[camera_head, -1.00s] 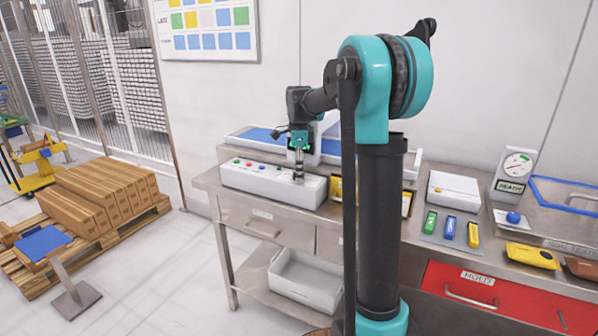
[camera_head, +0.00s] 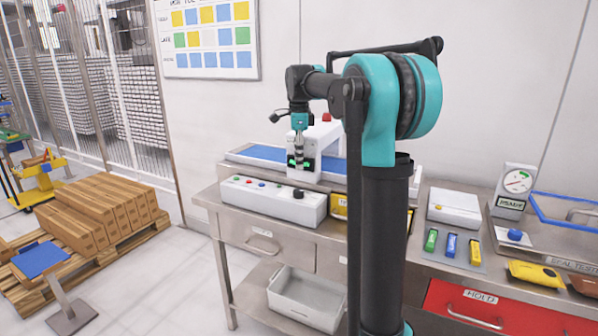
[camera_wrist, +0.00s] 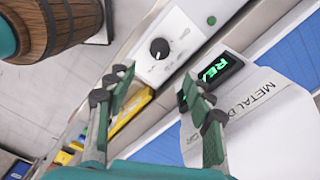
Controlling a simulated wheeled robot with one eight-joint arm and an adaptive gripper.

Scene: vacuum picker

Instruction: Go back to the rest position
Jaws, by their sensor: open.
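My gripper (camera_head: 299,166) is up in the air above the white control box (camera_head: 262,202), in front of the white metal detector housing (camera_head: 328,145). In the wrist view my gripper (camera_wrist: 158,82) has its two fingers apart with nothing between them. The black knob (camera_head: 298,193) on the control box is clear of the fingers. It also shows in the wrist view (camera_wrist: 159,48), with a white pointer mark.
A blue conveyor belt (camera_head: 265,153) runs behind the control box. A grey bin (camera_head: 305,300) sits on the lower shelf. Green, blue and yellow pieces lie on the bench at right. A green-lit display (camera_wrist: 217,72) faces the wrist camera, partly hidden by a finger.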

